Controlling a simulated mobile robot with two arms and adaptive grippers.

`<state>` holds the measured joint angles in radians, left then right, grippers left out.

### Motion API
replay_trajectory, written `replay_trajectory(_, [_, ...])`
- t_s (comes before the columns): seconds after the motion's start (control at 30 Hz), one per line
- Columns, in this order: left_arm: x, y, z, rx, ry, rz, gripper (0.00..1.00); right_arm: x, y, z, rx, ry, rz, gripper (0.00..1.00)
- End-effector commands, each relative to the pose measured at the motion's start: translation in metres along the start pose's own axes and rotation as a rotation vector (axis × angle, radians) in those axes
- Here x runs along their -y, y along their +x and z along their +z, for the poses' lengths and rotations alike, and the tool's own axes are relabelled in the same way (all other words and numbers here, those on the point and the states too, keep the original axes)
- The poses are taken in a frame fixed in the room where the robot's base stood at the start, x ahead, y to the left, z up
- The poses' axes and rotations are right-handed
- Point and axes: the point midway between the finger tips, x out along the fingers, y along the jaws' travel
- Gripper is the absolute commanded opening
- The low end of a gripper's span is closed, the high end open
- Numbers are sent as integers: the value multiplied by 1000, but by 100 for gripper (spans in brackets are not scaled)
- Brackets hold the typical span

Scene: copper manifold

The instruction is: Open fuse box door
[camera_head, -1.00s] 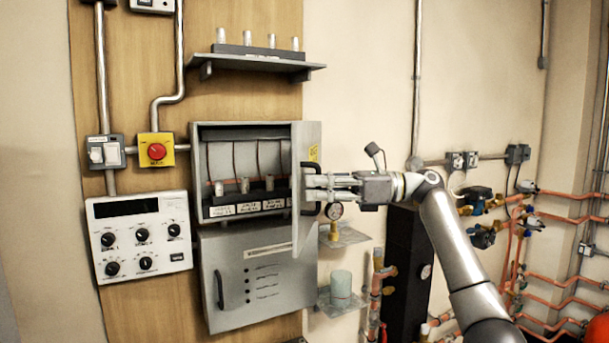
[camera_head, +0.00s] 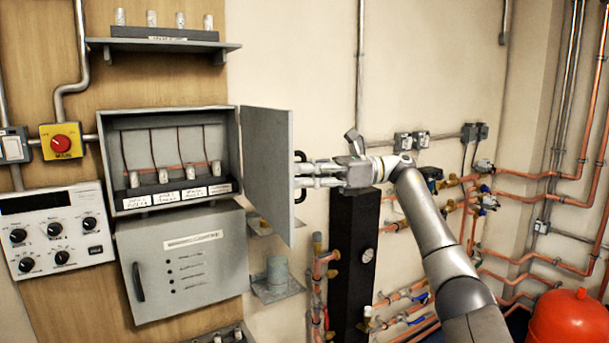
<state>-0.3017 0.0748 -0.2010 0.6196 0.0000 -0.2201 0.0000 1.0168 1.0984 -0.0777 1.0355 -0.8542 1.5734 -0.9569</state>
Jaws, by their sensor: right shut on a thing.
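The grey fuse box (camera_head: 107,165) is on the wooden board, its inside in plain view with several fuses on a labelled black strip (camera_head: 180,192). Its door (camera_head: 268,165) is hinged on the right side and stands swung wide open, its inner face toward me. My right gripper (camera_head: 300,175) is at the door's outer edge, shut on the dark door handle (camera_head: 300,192). The handle shows only in part behind the door edge and the fingers. My left gripper is not in view.
A closed lower grey box (camera_head: 190,262) hangs beneath. A shelf (camera_head: 165,44) with several cylinders is above. A small shelf with a greenish cup (camera_head: 276,272) and a black column (camera_head: 354,260) stand near my right arm. Copper pipes and a red tank (camera_head: 570,318) are at the right.

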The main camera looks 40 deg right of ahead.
Motion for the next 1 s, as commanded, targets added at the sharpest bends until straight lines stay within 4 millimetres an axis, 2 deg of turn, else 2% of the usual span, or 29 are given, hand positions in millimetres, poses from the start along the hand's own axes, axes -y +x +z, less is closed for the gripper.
replay_trajectory(0.4, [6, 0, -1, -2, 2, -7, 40, 0, 1, -4, -12, 9, 2, 0])
replay_trajectory(0.43, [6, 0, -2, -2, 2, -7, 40, 0, 1, -4, -12, 9, 2, 11])
replay_trajectory(0.6, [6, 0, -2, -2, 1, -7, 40, 0, 1, -3, -9, 6, 2, 32])
replay_trajectory(1.0, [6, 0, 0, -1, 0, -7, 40, 1, -5, -1, -5, 4, -1, 32])
